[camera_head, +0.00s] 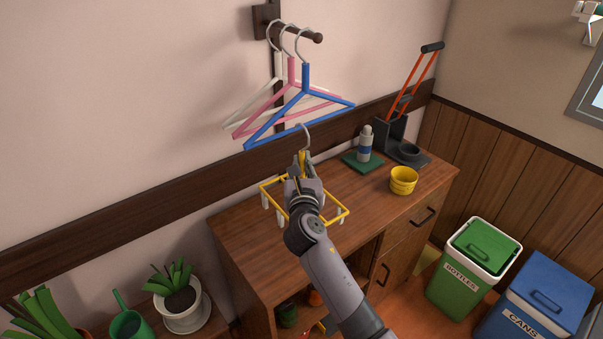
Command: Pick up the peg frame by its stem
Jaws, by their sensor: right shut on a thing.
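The peg frame (335,212) is a yellow wire rectangle with pale pegs hanging from it and a grey hook at the top of its stem. It is above the wooden cabinet top in the middle of the view. My right gripper (302,165) is shut on its stem, just below the hook. My wrist and forearm hide the middle of the frame. I cannot tell whether the pegs touch the cabinet top. My left gripper is not in view.
Blue, pink and white hangers (305,92) hang from a wall peg (305,34) close above the hook. Potted plants (184,311) stand lower left; bins (470,268) lower right.

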